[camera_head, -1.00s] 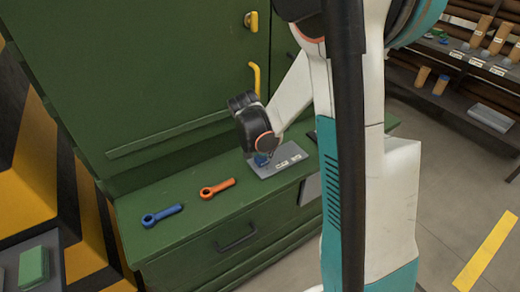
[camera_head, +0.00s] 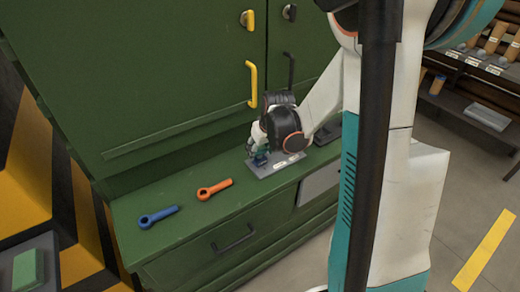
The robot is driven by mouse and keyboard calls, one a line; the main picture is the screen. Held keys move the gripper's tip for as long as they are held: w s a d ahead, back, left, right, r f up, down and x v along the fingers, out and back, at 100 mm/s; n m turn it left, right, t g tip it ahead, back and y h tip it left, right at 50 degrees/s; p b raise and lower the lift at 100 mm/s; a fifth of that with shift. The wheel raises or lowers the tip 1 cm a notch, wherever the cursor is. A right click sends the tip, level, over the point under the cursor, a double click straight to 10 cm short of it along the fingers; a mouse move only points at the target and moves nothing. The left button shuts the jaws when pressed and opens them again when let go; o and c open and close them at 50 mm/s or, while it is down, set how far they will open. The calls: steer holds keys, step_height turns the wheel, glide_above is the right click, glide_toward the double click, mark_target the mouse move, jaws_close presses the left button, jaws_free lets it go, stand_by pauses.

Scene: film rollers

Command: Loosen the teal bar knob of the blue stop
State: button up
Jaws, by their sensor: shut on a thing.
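The grey plate (camera_head: 268,170) with small white labels lies on the green cabinet ledge. On it stands the blue stop (camera_head: 260,160), only a small blue-teal part of which shows under my gripper. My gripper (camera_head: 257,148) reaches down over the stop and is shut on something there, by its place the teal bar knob. The knob itself is mostly hidden by the fingers, and its turn cannot be told.
A blue ring-ended wrench (camera_head: 160,216) and an orange one (camera_head: 215,189) lie on the ledge (camera_head: 190,235) to the left. A dark box (camera_head: 327,132) stands to the right of the plate. Cabinet doors with a yellow handle (camera_head: 252,84) rise behind. Ledge between the wrenches and plate is clear.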

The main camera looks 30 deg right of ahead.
steer(key=shift+d+n+y, duration=0.1)
steer(key=shift+n+y, duration=0.2)
steer(key=shift+n, duration=0.5)
steer(key=o, duration=1.1)
steer(key=shift+c, duration=0.2)
steer(key=v, duration=1.2)
